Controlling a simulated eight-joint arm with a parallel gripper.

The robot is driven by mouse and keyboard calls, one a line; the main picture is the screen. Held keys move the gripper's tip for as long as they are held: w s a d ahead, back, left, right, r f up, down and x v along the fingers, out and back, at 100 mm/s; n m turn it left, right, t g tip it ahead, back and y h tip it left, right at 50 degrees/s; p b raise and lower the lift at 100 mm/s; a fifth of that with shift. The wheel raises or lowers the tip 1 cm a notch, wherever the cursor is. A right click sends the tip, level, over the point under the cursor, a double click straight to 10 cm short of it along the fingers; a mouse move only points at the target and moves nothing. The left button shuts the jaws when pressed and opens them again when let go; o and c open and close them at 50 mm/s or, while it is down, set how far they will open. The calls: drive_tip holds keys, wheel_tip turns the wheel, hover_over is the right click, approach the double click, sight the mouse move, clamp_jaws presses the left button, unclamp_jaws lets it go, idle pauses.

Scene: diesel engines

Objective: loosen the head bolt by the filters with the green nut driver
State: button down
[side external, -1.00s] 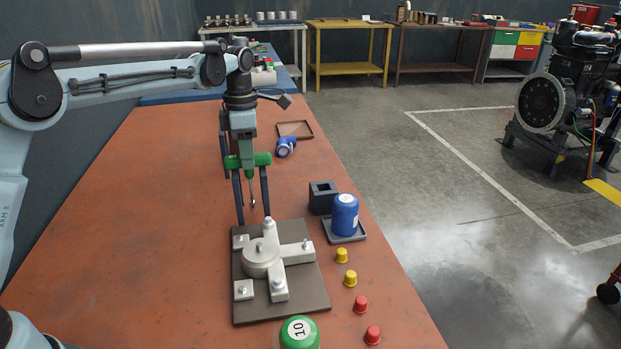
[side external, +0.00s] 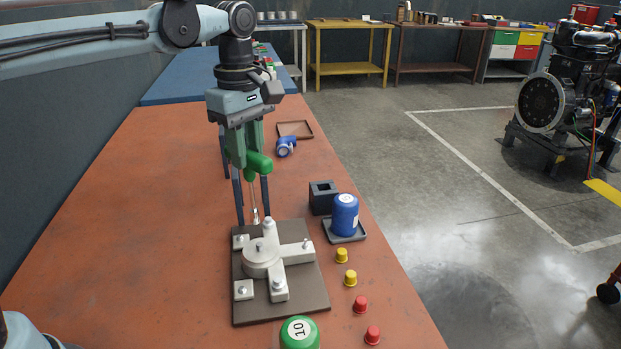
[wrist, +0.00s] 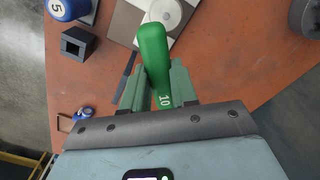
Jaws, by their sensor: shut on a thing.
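My gripper (side external: 250,158) is shut on the green nut driver (side external: 261,165), around its handle, above the far edge of the fixture plate (side external: 308,301). The driver leans, and its thin shaft runs down to a silver socket near the plate. A pale grey casting (side external: 262,262) with several upright bolts sits on the plate. The far bolt (side external: 267,224) is just right of the socket in the picture; I cannot tell the gap. In the wrist view the driver handle (wrist: 154,55), marked 10, lies between the fingers (wrist: 160,88); its shaft and socket are hidden.
A blue numbered canister (side external: 345,215) stands on a dark tray, beside a black square holder (side external: 321,197). A green canister marked 10 (side external: 299,334) stands in front. Yellow caps (side external: 350,277) and red caps (side external: 360,304) line the right edge. Dark blue posts (side external: 238,198) stand by my gripper.

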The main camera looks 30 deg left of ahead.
drive_tip(key=s+d+r+m, duration=0.3)
drive_tip(key=s+d+m, duration=0.1)
drive_tip(key=s+m, duration=0.5)
wheel_tip(320, 180, down, 8)
drive_tip(key=n, duration=0.1)
drive_tip(key=shift+s+d, duration=0.15)
drive_tip(key=shift+s, duration=0.15)
drive_tip(key=shift+f, duration=0.35)
idle(0.9)
drive_tip(key=shift+f, duration=0.55)
idle(0.8)
drive_tip(key=shift+n, duration=0.3)
